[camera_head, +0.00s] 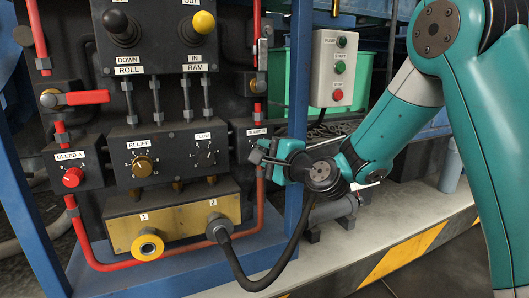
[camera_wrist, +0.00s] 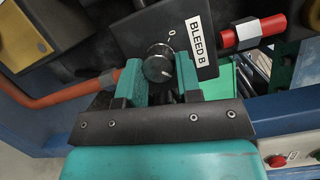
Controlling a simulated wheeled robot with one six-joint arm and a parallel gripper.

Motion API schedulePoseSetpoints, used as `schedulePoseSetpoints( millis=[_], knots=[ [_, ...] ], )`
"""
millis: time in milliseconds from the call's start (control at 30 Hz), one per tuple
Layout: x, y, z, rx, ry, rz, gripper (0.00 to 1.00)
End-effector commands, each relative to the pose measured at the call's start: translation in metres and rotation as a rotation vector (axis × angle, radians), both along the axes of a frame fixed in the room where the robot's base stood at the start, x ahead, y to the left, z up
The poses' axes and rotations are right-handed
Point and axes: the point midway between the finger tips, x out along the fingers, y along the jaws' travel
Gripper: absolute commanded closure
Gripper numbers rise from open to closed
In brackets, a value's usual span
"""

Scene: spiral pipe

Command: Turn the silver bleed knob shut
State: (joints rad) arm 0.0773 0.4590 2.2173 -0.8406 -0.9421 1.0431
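The silver bleed knob (camera_wrist: 159,63) sits on the dark panel labelled BLEED B (camera_wrist: 196,40) in the wrist view, with a pointer mark on its face and a small 0 above it. My gripper (camera_wrist: 160,75) has its two teal fingers on either side of the knob, close to it. I cannot tell whether they touch it. In the head view my gripper (camera_head: 272,158) is at the BLEED B box (camera_head: 250,131) and hides the knob there.
A red BLEED A knob (camera_head: 72,177), brass RELIEF knob (camera_head: 142,166) and FLOW dial (camera_head: 205,156) are to the left. A blue post (camera_head: 298,80) stands beside my gripper. A black hose (camera_head: 245,277) runs below from port 2. A button box (camera_head: 334,68) hangs to the right.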

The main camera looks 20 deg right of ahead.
Motion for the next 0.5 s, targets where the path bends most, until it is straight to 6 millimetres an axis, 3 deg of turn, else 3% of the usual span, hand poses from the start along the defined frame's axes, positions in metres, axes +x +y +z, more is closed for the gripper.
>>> schedulePoseSetpoints(
  millis=[500],
  knots=[
    [-0.0003,0.0028,0.0033,-0.112,-0.009,0.004,0.92]
  ],
)
